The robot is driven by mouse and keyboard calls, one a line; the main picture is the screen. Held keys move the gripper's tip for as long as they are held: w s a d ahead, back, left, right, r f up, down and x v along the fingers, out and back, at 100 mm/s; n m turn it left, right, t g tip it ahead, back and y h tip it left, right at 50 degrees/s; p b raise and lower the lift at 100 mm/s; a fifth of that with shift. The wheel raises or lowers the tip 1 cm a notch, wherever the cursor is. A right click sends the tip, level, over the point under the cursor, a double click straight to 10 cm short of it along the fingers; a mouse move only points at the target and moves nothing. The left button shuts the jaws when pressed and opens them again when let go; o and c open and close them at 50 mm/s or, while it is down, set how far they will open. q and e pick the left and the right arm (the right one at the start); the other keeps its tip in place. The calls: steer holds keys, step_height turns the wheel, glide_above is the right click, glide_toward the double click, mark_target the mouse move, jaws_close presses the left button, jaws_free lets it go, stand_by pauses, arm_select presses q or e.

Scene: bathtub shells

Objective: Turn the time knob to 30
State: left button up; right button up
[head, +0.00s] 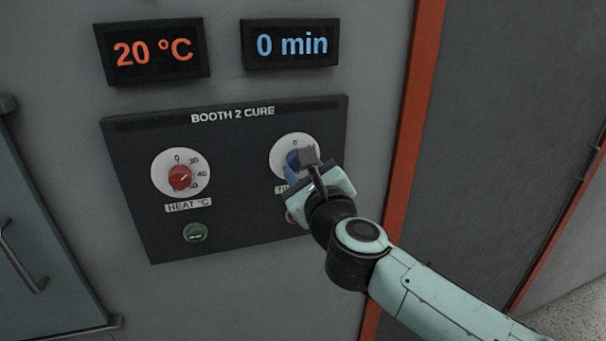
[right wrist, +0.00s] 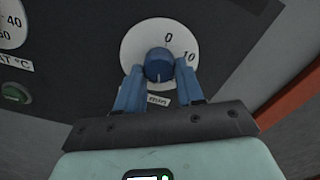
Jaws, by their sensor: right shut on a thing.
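The time knob (right wrist: 158,65) is blue and sits on a white dial (right wrist: 137,36) with 0 and 10 readable in the right wrist view. My right gripper (right wrist: 158,74) has its two blue fingers on either side of the knob and is shut on it. In the head view the dial (head: 283,143) is partly covered by my right gripper (head: 299,168), which hides most of the knob and its numbers. The time display (head: 292,45) reads 0 min. My left gripper is not in view.
A red heat knob (head: 180,177) sits on the same dark panel (head: 240,200), left of the time dial. A green button (head: 195,232) is below it. The temperature display (head: 153,53) reads 20 °C. A door handle (head: 22,258) is at the far left.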

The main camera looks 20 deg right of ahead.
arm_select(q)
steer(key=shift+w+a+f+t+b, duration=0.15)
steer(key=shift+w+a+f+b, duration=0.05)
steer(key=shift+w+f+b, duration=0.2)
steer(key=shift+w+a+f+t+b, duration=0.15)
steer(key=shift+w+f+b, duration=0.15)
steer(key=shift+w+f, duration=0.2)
arm_select(e)
steer(key=shift+a+m, duration=0.1)
steer(key=shift+m, duration=1.8)
steer(key=o, duration=1)
steer(key=shift+o, duration=0.2)
steer(key=s, duration=1.3)
steer(key=shift+s+d, duration=0.2)
steer(key=shift+d, duration=0.05)
